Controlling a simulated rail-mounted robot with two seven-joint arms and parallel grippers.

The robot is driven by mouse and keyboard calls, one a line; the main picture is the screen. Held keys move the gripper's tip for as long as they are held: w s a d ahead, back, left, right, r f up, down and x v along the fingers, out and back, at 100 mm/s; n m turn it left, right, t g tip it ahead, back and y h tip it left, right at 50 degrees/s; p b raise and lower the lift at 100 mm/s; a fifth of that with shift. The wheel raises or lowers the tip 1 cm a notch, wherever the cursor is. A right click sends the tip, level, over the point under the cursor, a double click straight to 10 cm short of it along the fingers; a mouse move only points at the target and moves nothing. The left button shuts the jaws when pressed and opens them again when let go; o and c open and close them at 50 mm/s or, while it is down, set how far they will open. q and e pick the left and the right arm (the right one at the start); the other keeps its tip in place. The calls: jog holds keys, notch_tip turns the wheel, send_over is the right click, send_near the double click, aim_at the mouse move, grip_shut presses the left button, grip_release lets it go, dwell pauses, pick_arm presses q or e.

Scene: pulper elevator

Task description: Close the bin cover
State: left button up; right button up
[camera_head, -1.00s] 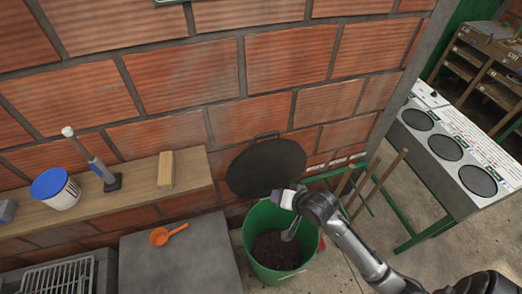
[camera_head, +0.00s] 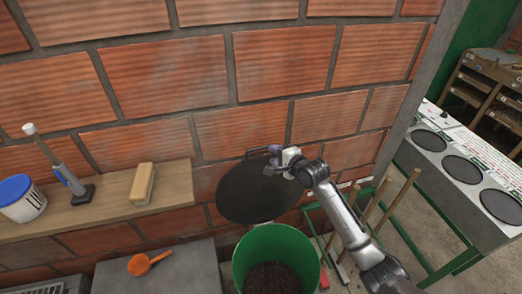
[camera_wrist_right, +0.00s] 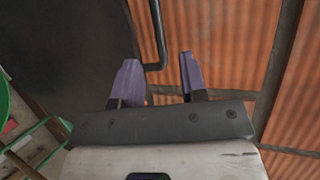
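The bin cover (camera_head: 250,195) is a dark round lid. It stands open, leaning up against the brick wall behind the green bin (camera_head: 262,242), which holds dark soil-like material. The cover's handle (camera_head: 257,151) is a thin dark bar at its upper edge; it also shows in the right wrist view (camera_wrist_right: 159,35). My right gripper (camera_head: 279,156) is at the upper right of the cover, beside the handle. In the right wrist view its two purple fingers (camera_wrist_right: 158,72) are apart, with the handle's lower end between their tips in the picture. Contact cannot be told. My left gripper is not in view.
A wooden shelf (camera_head: 110,208) at left holds a white tub with a blue lid (camera_head: 22,198), a tamper-like tool and a brush-like block. An orange scoop (camera_head: 146,263) lies on a grey surface. A green-framed stand and wooden sticks (camera_head: 400,200) are right of the bin.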

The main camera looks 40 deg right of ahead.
aim_at(261, 148)
jog(key=b+x, duration=0.1)
jog(key=x, duration=0.7)
jog(key=shift+w+f, duration=0.1)
grip_shut()
dwell(0.5)
